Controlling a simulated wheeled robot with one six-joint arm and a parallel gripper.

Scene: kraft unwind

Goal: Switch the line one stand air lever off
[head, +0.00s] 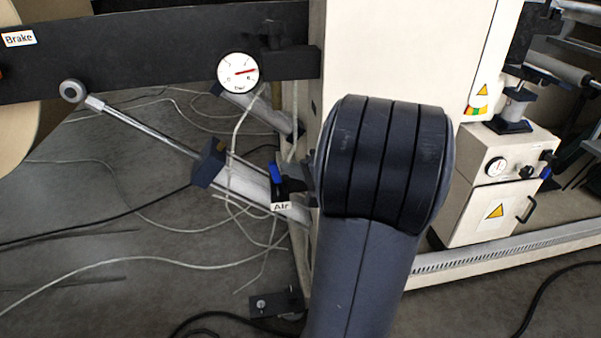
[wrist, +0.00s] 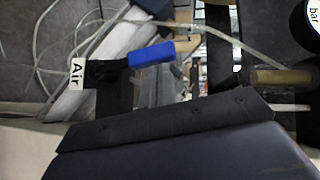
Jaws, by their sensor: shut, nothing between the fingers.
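The air lever has a blue handle (head: 275,173) on a black valve body, above a white "Air" label (head: 281,206), left of my arm in the head view. The handle points up, away from the label. In the wrist view the blue handle (wrist: 152,52) lies level, pointing right, with the label (wrist: 77,71) turned on its side at left. My gripper (wrist: 165,122) shows only in part as a dark bar and body along the bottom of the wrist view, apart from the handle in the picture. It is shut and empty. My arm hides it in the head view.
A pressure gauge (head: 238,72) sits on the dark beam (head: 150,50) above the lever. A pneumatic cylinder (head: 245,182) and loose hoses lie behind and left of it. A cream machine column (head: 400,50) stands behind my arm. A cream control box (head: 500,180) is at right.

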